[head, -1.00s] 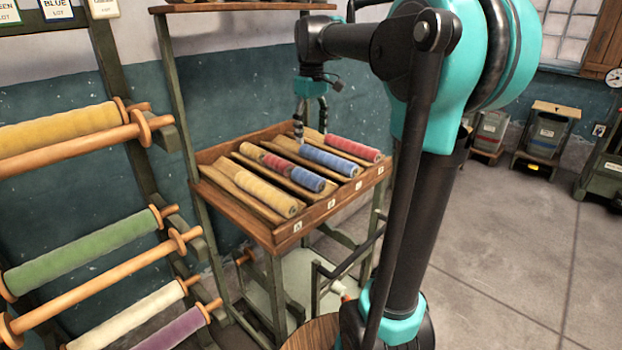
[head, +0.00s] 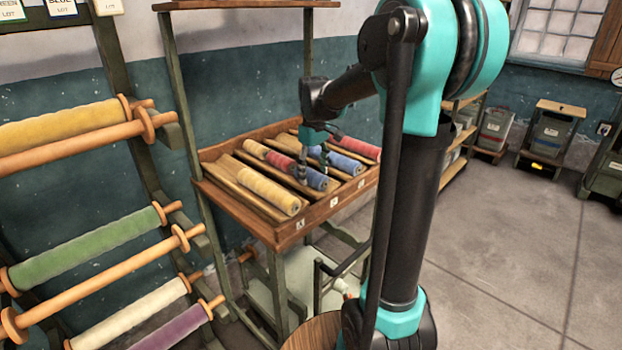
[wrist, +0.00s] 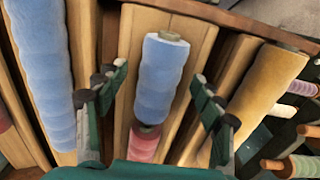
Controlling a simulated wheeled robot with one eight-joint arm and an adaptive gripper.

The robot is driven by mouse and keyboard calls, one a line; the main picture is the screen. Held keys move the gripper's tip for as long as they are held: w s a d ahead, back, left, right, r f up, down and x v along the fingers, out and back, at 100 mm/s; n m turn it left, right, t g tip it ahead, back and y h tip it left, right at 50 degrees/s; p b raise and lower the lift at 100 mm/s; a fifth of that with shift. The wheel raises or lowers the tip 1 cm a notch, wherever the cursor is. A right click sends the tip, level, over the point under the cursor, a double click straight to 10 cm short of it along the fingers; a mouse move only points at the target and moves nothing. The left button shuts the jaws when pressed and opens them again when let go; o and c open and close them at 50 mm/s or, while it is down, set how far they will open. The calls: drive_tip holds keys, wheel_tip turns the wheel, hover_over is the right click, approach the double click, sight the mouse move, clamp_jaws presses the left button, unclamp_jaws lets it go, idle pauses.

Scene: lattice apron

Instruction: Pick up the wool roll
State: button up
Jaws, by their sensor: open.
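The wooden sorting tray (head: 290,236) has slanted channels holding wool rolls. In one channel a short blue roll (head: 313,179) lies at the front, a red roll (head: 281,164) behind it and a short yellow roll (head: 255,149) further back. My gripper (head: 312,162) is open over this channel. In the wrist view its fingers (wrist: 160,84) stand on either side of the blue roll (wrist: 160,75), with the red roll (wrist: 146,142) showing below it. I see nothing held. Whether the fingers touch the channel walls I cannot tell.
The channel to one side holds a long yellow roll (head: 268,193); the other side has a long blue roll (wrist: 40,70). A red roll (head: 357,147) lies beyond. Wooden dividers rise close to the fingers. A rack with a green roll (head: 85,248) stands at left. Floor at right is clear.

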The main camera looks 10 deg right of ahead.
drive_tip(key=shift+f, duration=0.45)
drive_tip(key=c, duration=1.3)
